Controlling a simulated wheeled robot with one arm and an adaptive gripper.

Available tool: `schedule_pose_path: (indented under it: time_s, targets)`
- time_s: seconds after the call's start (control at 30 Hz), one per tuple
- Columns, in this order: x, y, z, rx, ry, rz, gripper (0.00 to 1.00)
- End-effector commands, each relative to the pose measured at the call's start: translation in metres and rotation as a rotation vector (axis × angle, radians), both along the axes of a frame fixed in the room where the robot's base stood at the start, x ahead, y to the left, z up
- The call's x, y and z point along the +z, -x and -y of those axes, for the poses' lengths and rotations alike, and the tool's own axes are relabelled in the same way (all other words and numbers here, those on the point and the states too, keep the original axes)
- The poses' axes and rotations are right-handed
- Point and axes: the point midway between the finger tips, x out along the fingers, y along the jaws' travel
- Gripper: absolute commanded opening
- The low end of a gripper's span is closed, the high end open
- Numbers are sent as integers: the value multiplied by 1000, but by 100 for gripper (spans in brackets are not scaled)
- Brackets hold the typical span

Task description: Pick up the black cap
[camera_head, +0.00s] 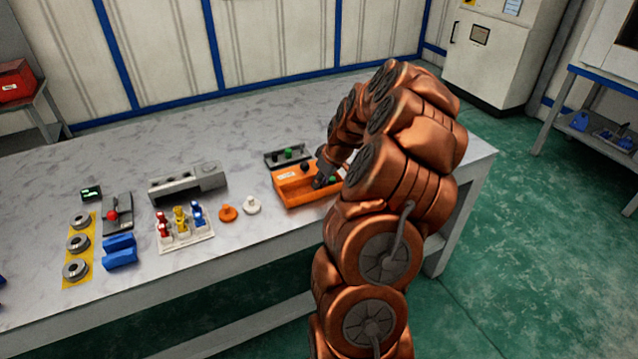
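An orange tray (290,197) sits near the right end of the table. A small dark round piece (304,167), which looks like the black cap, shows at the tray's back edge. A small green piece (331,180) shows in the tray, close to my gripper. My gripper (320,183) points down at the tray, to the right of and below the dark piece in the picture. Its fingers are small and dark, and my arm covers the tray's right end. I cannot tell whether the fingers are open or hold something.
A dark rail (288,156) with green and black pieces lies behind the tray. White and orange knobs (251,205) (228,212), a white rack (186,238) of coloured figures, a grey block (188,184), blue blocks (120,251) and metal rings (77,243) stand to the left. The table's back is clear.

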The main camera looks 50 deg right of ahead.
Motion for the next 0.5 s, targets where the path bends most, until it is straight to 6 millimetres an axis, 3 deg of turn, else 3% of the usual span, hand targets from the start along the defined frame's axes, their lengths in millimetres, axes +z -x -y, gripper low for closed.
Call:
schedule_pose_path:
  time_s: [0.33, 0.5]
  targets:
    - [-11, -4, 0, 0, 0, 0, 25]
    - [-10, -4, 0, 0, 0, 0, 9]
